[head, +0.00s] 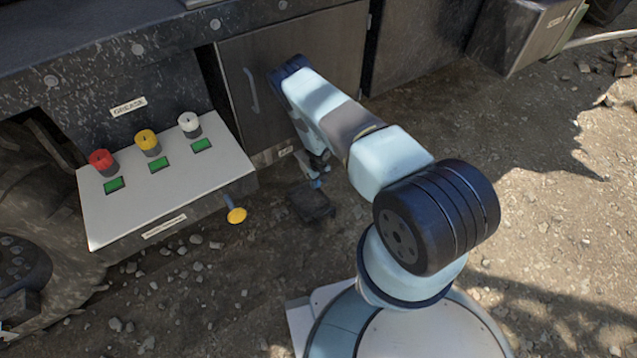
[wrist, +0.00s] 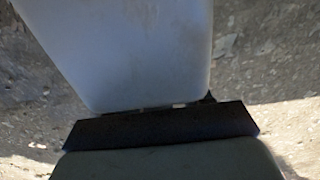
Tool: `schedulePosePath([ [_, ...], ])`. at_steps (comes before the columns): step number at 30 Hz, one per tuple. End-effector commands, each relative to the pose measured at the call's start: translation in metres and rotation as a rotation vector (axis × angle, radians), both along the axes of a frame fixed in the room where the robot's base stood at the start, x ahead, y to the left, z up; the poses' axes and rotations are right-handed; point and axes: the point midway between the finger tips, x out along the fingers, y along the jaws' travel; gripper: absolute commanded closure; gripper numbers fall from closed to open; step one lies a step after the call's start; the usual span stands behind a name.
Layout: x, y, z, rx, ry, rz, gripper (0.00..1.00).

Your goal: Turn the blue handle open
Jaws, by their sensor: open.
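In the head view my arm reaches over to the grey cabinet and bends down in front of its door. My gripper (head: 318,164) is at the low end of the arm, small and partly hidden by my own arm links, and it is open. A small blue piece (head: 316,183) shows just under it, above a dark block; I cannot tell whether this is the blue handle or whether my gripper touches it. No blue handle shows clearly in either view. The wrist view is filled by pale and dark surfaces close up, with gravel behind, and shows no fingertips.
A dark block (head: 311,204) sits on the gravel below my gripper. To the left is a white panel (head: 215,178) with red, yellow and white knobs and a yellow-ended lever (head: 237,215). The cabinet door (head: 315,65) has a grey pull handle (head: 251,90). Open gravel lies right.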

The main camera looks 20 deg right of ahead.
Motion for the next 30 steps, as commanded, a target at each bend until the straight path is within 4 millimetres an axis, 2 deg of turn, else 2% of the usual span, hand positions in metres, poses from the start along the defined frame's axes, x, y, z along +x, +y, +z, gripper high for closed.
schedulePosePath([
  [10,0.0001,0.0001,-0.0029,0.000,0.000,0.001,0.51],
  [25,0.0002,0.0006,-0.0027,0.000,0.000,0.002,0.99],
  [30,0.0002,0.0007,-0.0027,0.000,0.000,0.002,1.00],
])
